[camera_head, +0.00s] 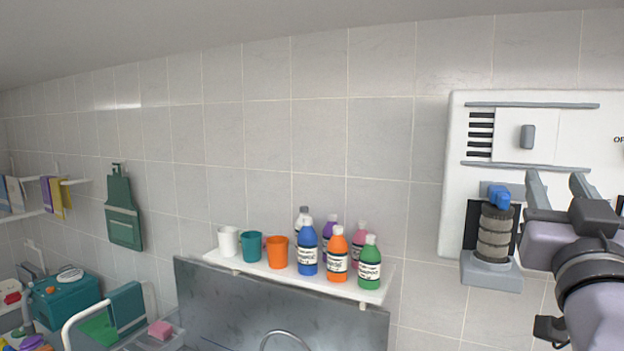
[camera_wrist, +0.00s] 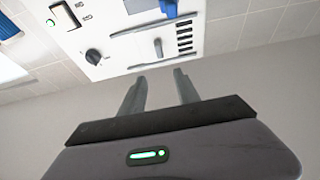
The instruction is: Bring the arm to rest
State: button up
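My gripper (camera_head: 556,188) is at the right of the head view, raised in front of the white wall unit (camera_head: 462,130). Its two grey fingers stand apart with nothing between them. In the wrist view the fingers of my gripper (camera_wrist: 160,92) are also spread and empty. The wall unit (camera_wrist: 120,48) shows beyond them there, with a black knob, a slider and dark vents. In the head view the fingertips overlap the unit's lower right part; I cannot tell the exact gap.
A blue-topped grey ribbed cylinder (camera_head: 495,233) sits in the unit's lower holder. A white shelf (camera_head: 376,295) left of it carries cups and several bottles. A green apron (camera_head: 123,212) hangs on the tiled wall. A teal box (camera_head: 65,300) and a railed tub stand at lower left.

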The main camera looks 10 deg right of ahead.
jog(key=shift+w, duration=0.1)
jog(key=a+f+g+y+b, duration=0.2)
jog(key=a+f+y+b, duration=0.15)
jog(key=f, duration=0.75)
jog(key=w+a+f+g+y+b, duration=0.15)
jog(key=a+f+b, duration=0.35)
jog(key=f, duration=0.6)
jog(key=a+f+g+y+b, duration=0.3)
jog(key=a+f+b, duration=0.1)
jog(key=f, duration=0.7)
jog(key=s+a+f+g+y+b, duration=0.2)
jog(key=s+a+f, duration=0.2)
jog(key=f, duration=0.3)
jog(key=s+a+f+n+g+y+b, duration=0.1)
jog(key=s+a+f+g+b, duration=0.1)
jog(key=s+a+f, duration=0.2)
jog(key=s+a+f+g+y+b, duration=0.2)
jog(key=s+a+f, duration=0.3)
jog(key=f, duration=0.5)
jog(key=shift+a+f+n+g+y+b, duration=0.25)
jog(key=shift+n+g+y+b, duration=0.05)
jog(key=shift+n+g+b, duration=0.15)
